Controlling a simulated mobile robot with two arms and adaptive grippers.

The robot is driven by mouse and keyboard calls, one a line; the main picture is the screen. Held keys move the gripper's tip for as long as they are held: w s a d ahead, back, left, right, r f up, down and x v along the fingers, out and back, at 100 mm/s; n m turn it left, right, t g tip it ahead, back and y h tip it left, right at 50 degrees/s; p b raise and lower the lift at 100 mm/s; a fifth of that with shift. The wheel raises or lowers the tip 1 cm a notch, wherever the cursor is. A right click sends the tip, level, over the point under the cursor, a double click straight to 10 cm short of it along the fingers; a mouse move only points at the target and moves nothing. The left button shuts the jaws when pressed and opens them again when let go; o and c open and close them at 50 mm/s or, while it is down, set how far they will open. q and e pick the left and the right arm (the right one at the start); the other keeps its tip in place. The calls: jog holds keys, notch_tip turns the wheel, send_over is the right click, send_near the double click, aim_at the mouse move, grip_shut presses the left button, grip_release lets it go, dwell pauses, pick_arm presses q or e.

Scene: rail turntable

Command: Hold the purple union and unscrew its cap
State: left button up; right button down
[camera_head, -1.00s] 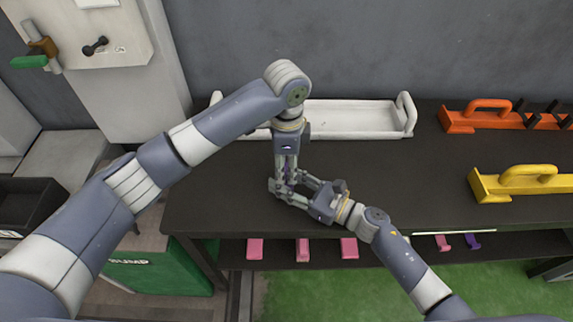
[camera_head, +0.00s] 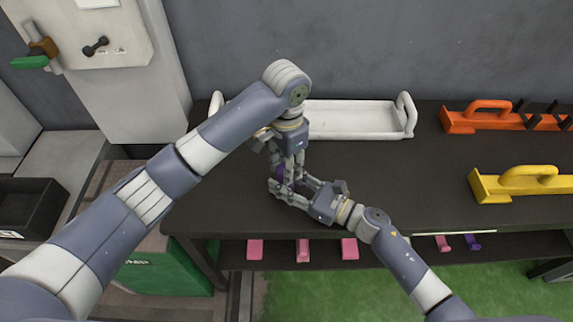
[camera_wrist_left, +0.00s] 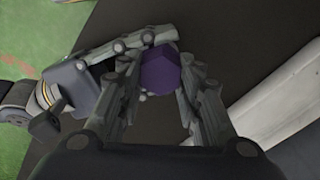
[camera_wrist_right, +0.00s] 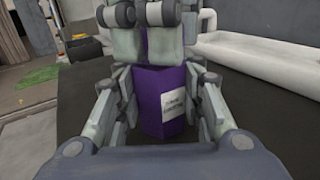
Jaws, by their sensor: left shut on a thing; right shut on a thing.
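The purple union (camera_wrist_right: 165,100) stands upright in the right wrist view, with a white label on its side. My right gripper (camera_wrist_right: 163,115) is shut on its lower body from the side. My left gripper (camera_wrist_left: 162,85) comes from above and is shut on the purple cap (camera_wrist_left: 160,68), whose many-sided top shows between its fingers in the left wrist view. In the head view the left gripper (camera_head: 287,172) and the right gripper (camera_head: 288,190) meet over the dark table, and only a little purple shows between them. The seam between cap and body is hidden by the fingers.
A white tray (camera_head: 360,118) with end handles lies behind the grippers on the dark table (camera_head: 400,180). An orange holder (camera_head: 480,120) and a yellow holder (camera_head: 525,185) stand at the right. Pink pieces (camera_head: 302,250) are on the shelf below.

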pick_arm(q)
jog(key=n, duration=0.4)
jog(key=shift+n, duration=0.3)
jog(key=shift+n, duration=0.6)
jog(key=n, duration=0.4)
jog(key=shift+a+n, duration=0.15)
jog(key=shift+n, duration=0.25)
jog(key=shift+n, duration=0.6)
jog(key=shift+w, duration=0.1)
jog(key=shift+r, duration=1.6)
jog(key=shift+r, duration=2.4)
